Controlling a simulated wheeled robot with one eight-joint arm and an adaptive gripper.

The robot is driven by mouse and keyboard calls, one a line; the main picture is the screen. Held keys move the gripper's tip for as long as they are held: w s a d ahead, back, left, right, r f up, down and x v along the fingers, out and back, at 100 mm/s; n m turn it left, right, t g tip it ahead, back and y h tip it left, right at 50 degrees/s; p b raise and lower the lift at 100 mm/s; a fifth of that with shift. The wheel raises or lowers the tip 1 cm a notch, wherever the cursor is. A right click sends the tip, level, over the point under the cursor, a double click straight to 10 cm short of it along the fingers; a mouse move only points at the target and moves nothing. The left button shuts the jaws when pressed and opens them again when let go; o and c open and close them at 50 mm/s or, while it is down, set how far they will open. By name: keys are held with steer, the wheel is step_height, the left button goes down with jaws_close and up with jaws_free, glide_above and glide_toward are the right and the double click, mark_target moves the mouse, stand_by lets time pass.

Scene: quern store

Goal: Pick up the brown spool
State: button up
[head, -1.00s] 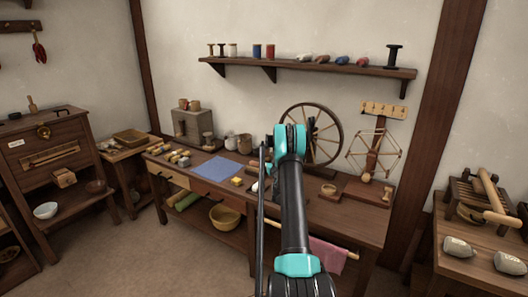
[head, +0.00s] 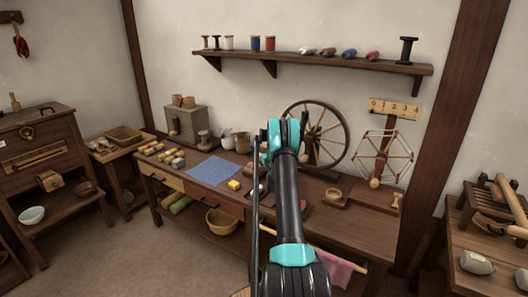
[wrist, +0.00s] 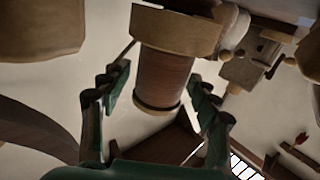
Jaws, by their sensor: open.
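The brown spool (wrist: 163,77) shows in the wrist view as a red-brown cylinder with pale wooden rims. It lies between the two fingers of my gripper (wrist: 158,84), which are open, one on each side. Gaps show between the fingers and the spool, so it is not gripped. In the head view my own arm hides the gripper, and I cannot make out this spool there.
The workbench (head: 345,225) carries a spinning wheel (head: 330,135), a blue cloth (head: 212,170) and a yellow block (head: 234,185). The quern (head: 186,125) stands at its back left. A wall shelf (head: 315,63) holds other spools. Large blurred wooden shapes crowd the wrist view's top corners.

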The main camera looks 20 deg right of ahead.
steer(key=c, duration=1.1)
steer(key=shift+r, duration=0.1)
